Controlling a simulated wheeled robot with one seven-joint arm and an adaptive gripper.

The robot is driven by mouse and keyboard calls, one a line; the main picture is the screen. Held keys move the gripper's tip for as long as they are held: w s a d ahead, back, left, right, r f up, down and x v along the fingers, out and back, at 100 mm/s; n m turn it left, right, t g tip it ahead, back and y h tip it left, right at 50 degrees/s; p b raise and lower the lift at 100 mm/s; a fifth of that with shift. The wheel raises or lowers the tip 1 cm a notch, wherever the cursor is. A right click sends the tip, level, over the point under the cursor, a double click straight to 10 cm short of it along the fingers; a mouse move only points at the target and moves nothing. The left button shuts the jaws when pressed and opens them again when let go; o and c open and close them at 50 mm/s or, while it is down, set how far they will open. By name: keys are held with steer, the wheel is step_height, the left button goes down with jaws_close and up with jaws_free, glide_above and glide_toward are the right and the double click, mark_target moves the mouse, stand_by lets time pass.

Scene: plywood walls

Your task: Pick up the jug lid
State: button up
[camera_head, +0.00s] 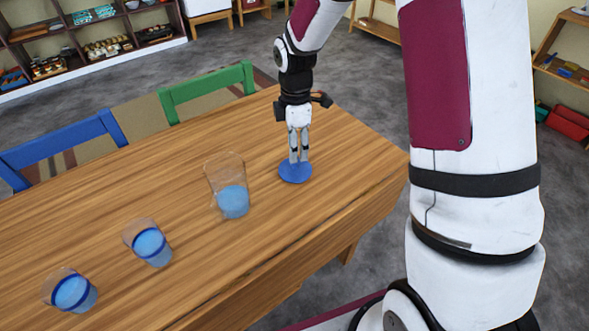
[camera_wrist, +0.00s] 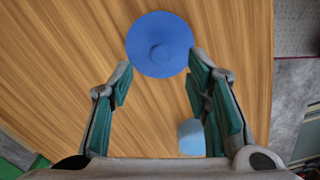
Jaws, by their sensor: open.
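The jug lid (camera_head: 295,172) is a flat blue disc lying on the wooden table, to the right of the jug. In the wrist view the blue lid (camera_wrist: 159,44) shows a small round knob at its centre. My gripper (camera_head: 299,158) points down right above the lid in the head view. In the wrist view my gripper (camera_wrist: 160,82) is open and empty, with its two fingers apart and the lid just beyond the tips. I cannot tell whether the fingertips touch the lid. The clear jug (camera_head: 232,198) stands upright with blue liquid in it.
Two clear cups with blue liquid, one nearer (camera_head: 71,290) and one further (camera_head: 149,243), stand on the table (camera_head: 300,220) to the left. A blue chair (camera_head: 62,142) and a green chair (camera_head: 208,88) line the far edge. The table's right end is clear.

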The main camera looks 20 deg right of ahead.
mark_target(295, 167)
steer(key=shift+f, duration=3.1)
jaws_close()
